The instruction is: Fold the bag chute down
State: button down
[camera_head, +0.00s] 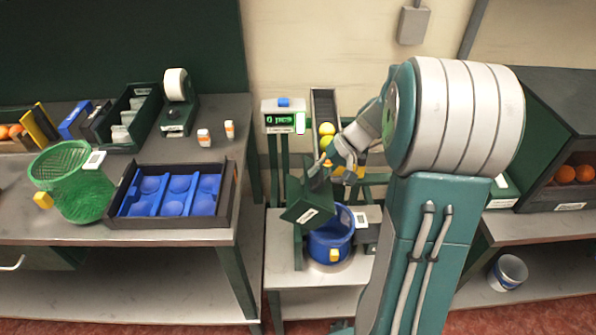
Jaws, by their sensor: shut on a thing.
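The bag chute (297,209) looks like a dark green panel with a white label, in the middle of the view. It is tilted at the upper left of a blue bucket (325,247) that stands on a low stand. My gripper (324,176) is at the upper edge of the chute and shut on it. The exact contact between fingers and chute is small and partly hidden. My arm comes in from the right and covers part of the scene behind it.
A sloped rack (323,108) with yellow balls rises behind my gripper, beside a display box (283,122). On the left table are a green mesh basket (75,195) and a black tray (170,223) with blue cups. A shelf with oranges (566,174) stands right.

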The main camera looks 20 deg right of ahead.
aim_at(330, 189)
jog(key=s+d+f+y, duration=0.1)
jog(key=d, duration=0.1)
jog(key=s+d+f+t+y, duration=0.1)
jog(key=d+y, duration=0.1)
jog(key=d+f+y, duration=0.1)
jog(key=d, duration=0.1)
jog(key=shift+s+d+f+t, duration=0.25)
jog(key=shift+s+f+t, duration=0.1)
jog(key=shift+s+t, duration=0.05)
jog(key=d+f+y, duration=0.1)
jog(key=f, duration=0.1)
jog(key=s+d+f+y, duration=0.1)
jog(key=d+f, duration=0.1)
jog(key=s+d+f+t+y, duration=0.1)
jog(key=f, duration=0.1)
jog(key=shift+d+f+y, duration=0.1)
jog(key=shift+d+y, duration=0.2)
jog(key=shift+d, duration=0.05)
jog(key=shift+s+d+f, duration=0.1)
jog(key=shift+d+f, duration=0.2)
jog(key=shift+f, duration=0.65)
jog(key=shift+s+f, duration=0.1)
jog(key=shift+s, duration=0.05)
jog(key=c, duration=0.6)
grip_release()
jog(key=shift+o, duration=0.2)
jog(key=shift+d, duration=0.15)
